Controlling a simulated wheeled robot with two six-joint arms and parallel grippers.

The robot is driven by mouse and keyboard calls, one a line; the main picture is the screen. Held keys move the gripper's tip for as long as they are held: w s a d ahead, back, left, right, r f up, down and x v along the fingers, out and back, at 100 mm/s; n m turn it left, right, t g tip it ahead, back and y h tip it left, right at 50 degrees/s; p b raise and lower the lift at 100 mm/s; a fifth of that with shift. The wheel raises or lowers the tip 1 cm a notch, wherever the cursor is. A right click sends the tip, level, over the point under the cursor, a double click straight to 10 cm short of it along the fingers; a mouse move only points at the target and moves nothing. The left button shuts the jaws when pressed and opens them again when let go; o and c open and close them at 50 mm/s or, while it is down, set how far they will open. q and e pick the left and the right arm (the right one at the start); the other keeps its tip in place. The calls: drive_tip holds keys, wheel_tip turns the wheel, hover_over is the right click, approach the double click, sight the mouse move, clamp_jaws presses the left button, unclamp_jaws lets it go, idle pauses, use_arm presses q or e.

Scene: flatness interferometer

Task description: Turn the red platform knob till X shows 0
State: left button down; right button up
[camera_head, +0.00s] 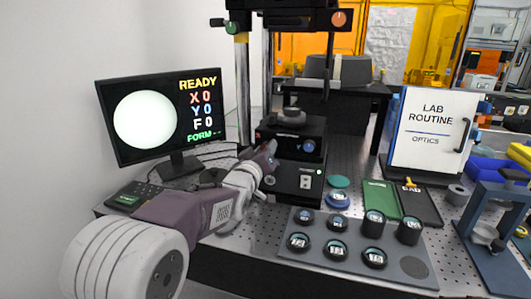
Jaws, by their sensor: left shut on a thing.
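The monitor (160,115) at the left shows READY with X 0 in red, Y 0 in blue and F 0 in white, beside a plain white disc. My left gripper (268,154) is shut at the left side of the black instrument's platform block (290,131). The red platform knob is hidden behind the jaws, which close on it there. A blue knob (308,146) shows on the front of the block, just right of the gripper. My right gripper is not in view.
A grey tray (412,267) with several dark round pieces lies at the front. Green and black mats (381,197) lie to the right, below the LAB ROUTINE board (433,130). A keypad (132,196) sits below the monitor. A blue-grey stand (490,215) is at the far right.

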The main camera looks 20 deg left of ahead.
use_arm(q)
drive_tip(key=shift+n, duration=0.6)
drive_tip(key=c, duration=1)
unclamp_jaws()
drive_tip(key=s, duration=0.9)
drive_tip(key=shift+s+a+b, duration=0.1)
drive_tip(key=shift+a+b, duration=0.1)
drive_tip(key=shift+b, duration=0.1)
